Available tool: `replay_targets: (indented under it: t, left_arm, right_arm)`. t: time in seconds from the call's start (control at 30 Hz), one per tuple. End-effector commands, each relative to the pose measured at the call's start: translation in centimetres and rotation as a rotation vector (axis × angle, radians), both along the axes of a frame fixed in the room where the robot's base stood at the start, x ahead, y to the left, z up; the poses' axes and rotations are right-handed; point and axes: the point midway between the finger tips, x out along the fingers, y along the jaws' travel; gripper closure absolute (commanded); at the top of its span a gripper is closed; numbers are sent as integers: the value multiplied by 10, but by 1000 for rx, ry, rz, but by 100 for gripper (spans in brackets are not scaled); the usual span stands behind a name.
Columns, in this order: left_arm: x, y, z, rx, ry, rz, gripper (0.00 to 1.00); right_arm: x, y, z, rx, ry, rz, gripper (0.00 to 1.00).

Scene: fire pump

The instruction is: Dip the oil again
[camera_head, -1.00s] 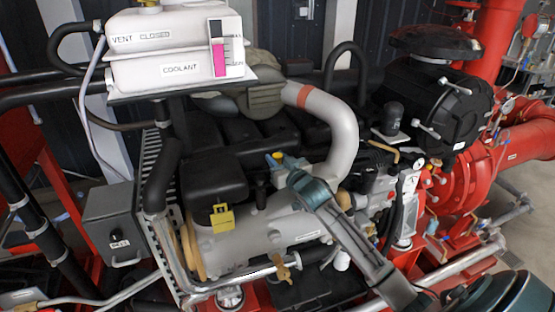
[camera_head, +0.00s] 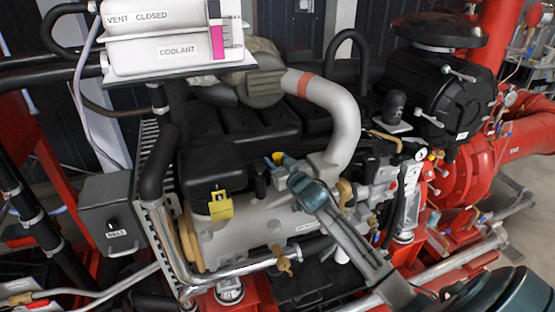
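My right gripper (camera_head: 283,165) is over the middle of the engine, its arm coming in from the lower right. A small yellow piece (camera_head: 278,157), possibly the dipstick handle, shows at its fingertips. The fingers are small and partly hidden, so I cannot tell whether they are shut on it. No dipstick rod can be made out. The grey engine block (camera_head: 240,240) lies below the gripper. A yellow tag (camera_head: 220,206) hangs to the left, by a black box-shaped cover (camera_head: 212,170). My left gripper is not in view.
A white coolant tank (camera_head: 170,50) stands at the upper left, above a grey switch box (camera_head: 108,212). A grey pipe with a red band (camera_head: 340,110) curves close behind the gripper. A black air filter housing (camera_head: 435,90) and red pump piping (camera_head: 460,180) fill the right.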

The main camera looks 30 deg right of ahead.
Motion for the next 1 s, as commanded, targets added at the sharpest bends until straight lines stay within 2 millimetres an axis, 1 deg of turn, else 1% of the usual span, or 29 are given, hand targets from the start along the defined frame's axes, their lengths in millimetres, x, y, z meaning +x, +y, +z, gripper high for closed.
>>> replay_targets:
  t: [0.27, 0.37, 0.47, 0.8, 1.0]
  left_arm:
    - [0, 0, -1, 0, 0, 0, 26]
    - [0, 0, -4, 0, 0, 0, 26]
    - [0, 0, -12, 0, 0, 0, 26]
    - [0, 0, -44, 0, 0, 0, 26]
    - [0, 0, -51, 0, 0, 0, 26]
  right_arm:
    - [0, 0, 3, -2, -5, 1, 57]
    - [-5, 0, 1, -4, -5, 2, 57]
    - [-17, 1, -1, -7, -3, 2, 57]
    - [-82, 7, -3, -8, -2, 4, 57]
    - [-102, 8, 0, -4, -2, 1, 57]
